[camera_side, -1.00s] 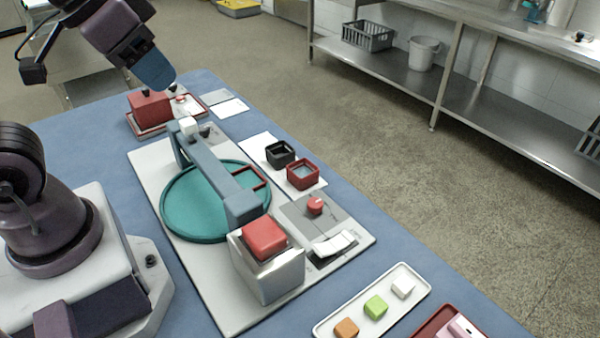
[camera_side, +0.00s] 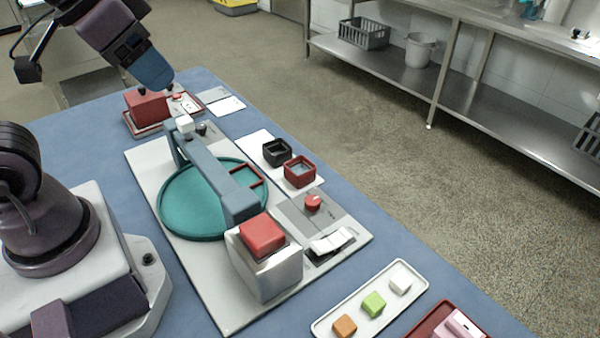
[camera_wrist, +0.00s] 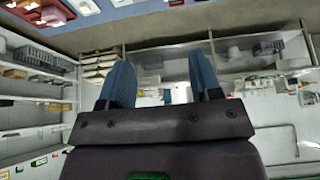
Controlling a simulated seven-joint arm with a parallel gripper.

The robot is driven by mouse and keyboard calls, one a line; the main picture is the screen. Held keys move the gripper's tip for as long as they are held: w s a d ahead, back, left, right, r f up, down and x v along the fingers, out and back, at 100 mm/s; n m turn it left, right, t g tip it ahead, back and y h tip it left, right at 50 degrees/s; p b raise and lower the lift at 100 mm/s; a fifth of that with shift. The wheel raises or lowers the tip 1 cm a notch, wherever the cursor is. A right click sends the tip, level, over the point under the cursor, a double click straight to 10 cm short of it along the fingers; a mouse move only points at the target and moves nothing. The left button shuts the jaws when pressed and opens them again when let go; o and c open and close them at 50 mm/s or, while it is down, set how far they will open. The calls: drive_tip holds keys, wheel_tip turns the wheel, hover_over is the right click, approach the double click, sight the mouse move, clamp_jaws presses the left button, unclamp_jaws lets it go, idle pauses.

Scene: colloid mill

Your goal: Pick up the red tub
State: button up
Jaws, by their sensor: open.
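The red tub (camera_side: 300,172) is a small open square container, upright on a white mat (camera_side: 314,188) at the right of the machine in the side view. A similar black tub (camera_side: 277,152) stands just behind it. My gripper (camera_side: 155,74) is high at the upper left of the side view, well away from the red tub, near the back end of the table. In the wrist view its two blue fingers (camera_wrist: 161,80) are spread apart with nothing between them. The red tub cannot be made out in the wrist view.
The machine has a green round pan (camera_side: 190,222), a blue-grey arm (camera_side: 212,175) and a red-topped metal block (camera_side: 264,262) left of the tub. A red knob (camera_side: 313,202) is in front. A red lidded box (camera_side: 147,107) sits at the back; a white tray (camera_side: 330,325) holds coloured cubes.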

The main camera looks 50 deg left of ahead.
drive_tip(key=o, duration=0.5)
drive_tip(key=shift+o, duration=0.2)
drive_tip(key=m+g, duration=0.6)
drive_tip(key=m, duration=1.2)
hover_over(296, 163)
drive_tip(key=s+d, duration=0.1)
wheel_tip(296, 163, down, 20)
drive_tip(key=f, duration=1.3)
drive_tip(key=shift+d+f, duration=0.15)
drive_tip(key=shift+d, duration=0.05)
